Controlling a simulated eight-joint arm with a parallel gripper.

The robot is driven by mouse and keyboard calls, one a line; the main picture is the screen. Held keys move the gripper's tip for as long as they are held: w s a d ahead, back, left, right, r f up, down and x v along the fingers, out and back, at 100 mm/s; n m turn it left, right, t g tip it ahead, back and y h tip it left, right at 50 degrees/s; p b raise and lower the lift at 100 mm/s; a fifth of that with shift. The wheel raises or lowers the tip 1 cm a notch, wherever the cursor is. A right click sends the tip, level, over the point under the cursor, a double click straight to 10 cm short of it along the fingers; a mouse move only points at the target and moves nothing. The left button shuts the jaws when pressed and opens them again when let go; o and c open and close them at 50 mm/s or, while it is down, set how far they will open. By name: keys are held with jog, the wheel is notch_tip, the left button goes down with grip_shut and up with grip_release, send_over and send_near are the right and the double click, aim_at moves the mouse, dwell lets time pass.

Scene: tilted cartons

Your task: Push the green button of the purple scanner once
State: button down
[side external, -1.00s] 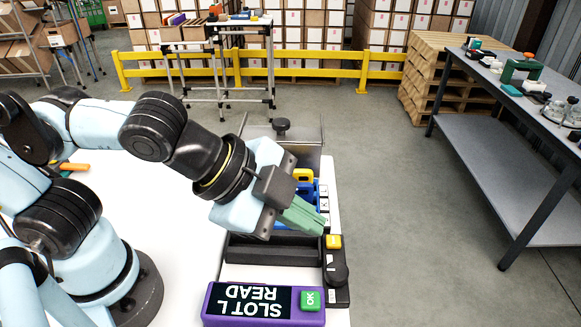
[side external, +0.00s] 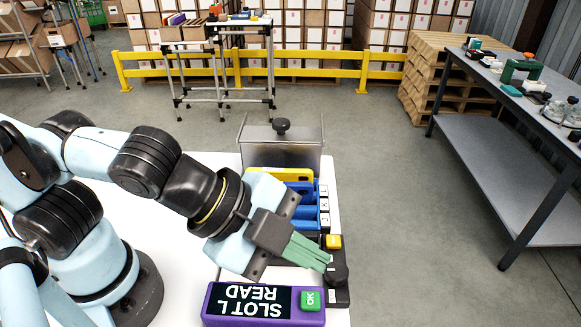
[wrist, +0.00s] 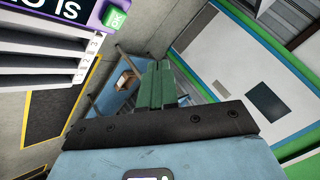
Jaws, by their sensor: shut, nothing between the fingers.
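The purple scanner (side external: 262,304) lies at the near end of the white table in the side view. Its dark screen reads "SLOT L READ", upside down in the picture. Its green OK button (side external: 311,300) is at its right end and uncovered. My gripper (side external: 326,261) is shut and empty, its green fingers pointing right and slightly down, above and beyond the button in the picture and apart from it. In the wrist view the shut fingers (wrist: 159,66) are in the middle. A purple-edged screen with a green button (wrist: 115,18) is at that view's top left.
Blue and yellow items (side external: 300,195) stand beside labels J, K and L behind my gripper. A yellow button (side external: 333,241) and a black knob (side external: 337,275) sit beside the fingers. A metal bin (side external: 283,148) stands farther back. A grey workbench (side external: 500,120) is at the right.

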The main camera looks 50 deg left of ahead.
aim_at(304, 301)
jog(key=shift+f, duration=3.2)
jog(key=shift+f, duration=0.1)
jog(key=shift+f, duration=0.35)
jog(key=shift+f, duration=0.45)
jog(key=shift+r, duration=0.15)
dwell(0.4)
jog(key=shift+r, duration=0.75)
jog(key=shift+r, duration=2.5)
